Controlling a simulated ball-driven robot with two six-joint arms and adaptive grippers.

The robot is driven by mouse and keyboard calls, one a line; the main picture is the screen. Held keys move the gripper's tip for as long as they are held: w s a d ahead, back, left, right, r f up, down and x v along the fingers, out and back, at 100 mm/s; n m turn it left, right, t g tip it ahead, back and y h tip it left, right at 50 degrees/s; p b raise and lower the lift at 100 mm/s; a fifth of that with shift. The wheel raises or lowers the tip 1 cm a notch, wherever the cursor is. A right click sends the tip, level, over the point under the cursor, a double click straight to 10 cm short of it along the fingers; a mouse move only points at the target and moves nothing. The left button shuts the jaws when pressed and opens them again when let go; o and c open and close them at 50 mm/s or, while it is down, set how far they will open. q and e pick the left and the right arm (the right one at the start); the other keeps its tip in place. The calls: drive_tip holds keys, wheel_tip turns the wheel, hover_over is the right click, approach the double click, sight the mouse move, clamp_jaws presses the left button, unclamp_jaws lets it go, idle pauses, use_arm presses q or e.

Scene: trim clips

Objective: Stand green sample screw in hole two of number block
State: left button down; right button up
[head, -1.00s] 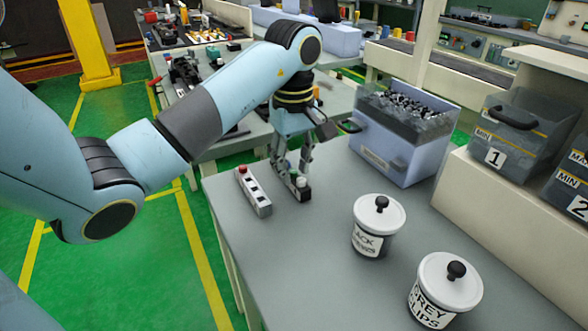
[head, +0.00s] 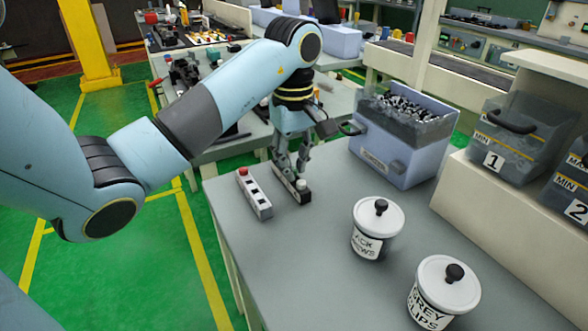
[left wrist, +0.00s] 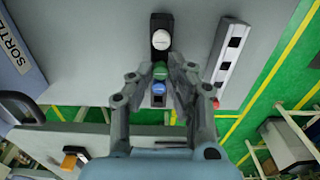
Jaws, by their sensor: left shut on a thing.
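My left gripper (head: 290,171) is pointed down at a dark sample strip (head: 286,180) on the grey table. In the left wrist view its fingers (left wrist: 161,77) are shut on the green sample screw (left wrist: 160,69). The green screw is between a white screw (left wrist: 161,40) and a blue screw (left wrist: 158,88). I cannot tell whether it is lifted from the strip. The white screw also shows in the head view (head: 301,184). The number block (head: 256,197), pale with dark square spots, lies beside the strip; a red screw (head: 242,171) stands at its far end. My right gripper is not in view.
A bin of dark parts (head: 398,150) stands behind on the right. Two lidded white jars (head: 375,242), (head: 435,305) stand on the near right of the table. Grey bins (head: 515,145) sit on a raised shelf. The table in front of the number block is clear.

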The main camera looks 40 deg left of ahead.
sight(294, 168)
use_arm(q)
drive_tip(key=shift+r+p, duration=1.15)
drive_tip(key=shift+r, duration=0.85)
drive_tip(key=shift+s+a+f+b, duration=0.1)
drive_tip(key=shift+a+f+b, duration=0.1)
drive_tip(key=shift+b, duration=0.1)
drive_tip(key=a+m+b, duration=0.1)
drive_tip(key=m, duration=0.1)
drive_tip(key=s+a+m+b, duration=0.1)
drive_tip(key=m, duration=0.1)
drive_tip(key=s+a+m+b, duration=0.1)
drive_tip(key=m+b, duration=0.1)
drive_tip(key=shift+a+f, duration=0.2)
drive_tip(key=shift+f, duration=0.2)
drive_tip(key=s+m+b, duration=0.1)
drive_tip(key=m, duration=0.1)
drive_tip(key=s+a+m+b, duration=0.1)
drive_tip(key=m+b, duration=0.1)
drive_tip(key=m, duration=0.1)
drive_tip(key=s+m+b, duration=0.1)
drive_tip(key=m, duration=0.2)
drive_tip(key=shift+a+r, duration=0.2)
drive_tip(key=m, duration=0.1)
drive_tip(key=s+m+b, duration=0.1)
drive_tip(key=m, duration=0.1)
drive_tip(key=shift+s+r, duration=0.2)
drive_tip(key=shift+s, duration=0.05)
drive_tip(key=shift+s+d+r+m, duration=0.1)
drive_tip(key=shift+s+r+m, duration=0.05)
drive_tip(key=shift+m, duration=0.35)
